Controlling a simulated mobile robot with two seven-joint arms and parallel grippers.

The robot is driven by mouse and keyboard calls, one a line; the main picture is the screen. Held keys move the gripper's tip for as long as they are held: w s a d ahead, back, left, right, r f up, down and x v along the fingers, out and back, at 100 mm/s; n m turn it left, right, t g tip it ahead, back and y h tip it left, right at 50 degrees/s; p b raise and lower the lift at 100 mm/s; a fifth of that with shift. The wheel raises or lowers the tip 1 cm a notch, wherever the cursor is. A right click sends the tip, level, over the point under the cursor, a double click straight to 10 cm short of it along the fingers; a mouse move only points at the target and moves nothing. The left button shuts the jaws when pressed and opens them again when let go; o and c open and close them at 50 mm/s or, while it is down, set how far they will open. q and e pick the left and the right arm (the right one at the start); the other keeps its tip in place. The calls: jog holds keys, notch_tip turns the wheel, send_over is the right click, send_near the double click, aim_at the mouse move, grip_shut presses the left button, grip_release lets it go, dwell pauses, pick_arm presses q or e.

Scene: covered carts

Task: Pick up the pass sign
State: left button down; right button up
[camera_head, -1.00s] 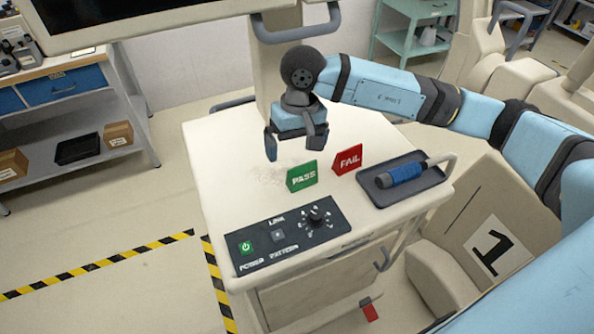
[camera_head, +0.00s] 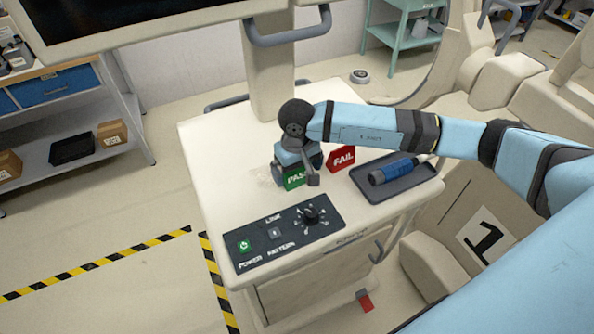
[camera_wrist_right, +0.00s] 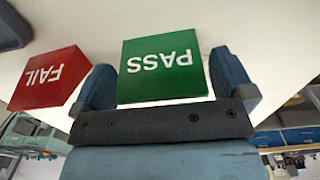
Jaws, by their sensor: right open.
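The green pass sign (camera_head: 293,178) stands on the cart top (camera_head: 230,140), partly covered by my right gripper in the head view. In the right wrist view the pass sign (camera_wrist_right: 160,66) shows upside down between the two fingers. My right gripper (camera_head: 296,181) is open, with one finger on each side of the sign; it also shows in the right wrist view (camera_wrist_right: 168,84). I cannot tell whether either finger touches the sign. My left gripper is in neither view.
The red fail sign (camera_head: 341,158) stands close to the right of the pass sign; it also shows in the wrist view (camera_wrist_right: 48,80). A dark tray (camera_head: 408,184) holds a blue-handled tool (camera_head: 393,170). A control panel (camera_head: 290,240) lies at the cart's front. A monitor (camera_head: 130,20) overhangs the back.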

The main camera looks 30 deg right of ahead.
jog(key=shift+f, duration=0.85)
jog(key=c, duration=0.8)
jog(key=shift+r, duration=0.15)
